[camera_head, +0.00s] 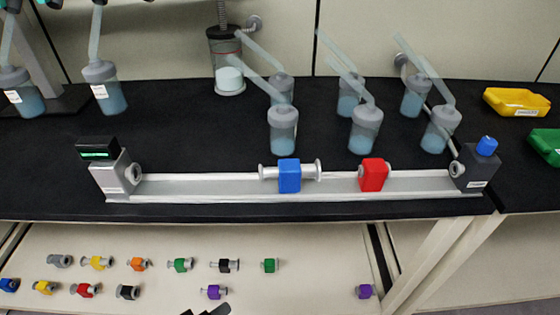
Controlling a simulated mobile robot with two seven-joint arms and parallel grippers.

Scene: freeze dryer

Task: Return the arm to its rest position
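A dark tip, apparently of my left gripper (210,310), just enters at the bottom edge, left of centre, below the purple fitting (214,292) on the lower shelf. Most of it is cut off by the frame, and I cannot tell how far its fingers are apart. No arm link shows. My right gripper is not in view. On the bench, a metal rail assembly (220,190) carries a blue block (289,176) and a red block (373,175).
Several flasks (283,130) with bluish contents stand behind the rail on the black bench (170,130). Several coloured fittings (85,290) lie on the pale lower shelf (320,250). A yellow tray (517,102) and a green tray (545,143) are at right. A slanted support (440,265) stands lower right.

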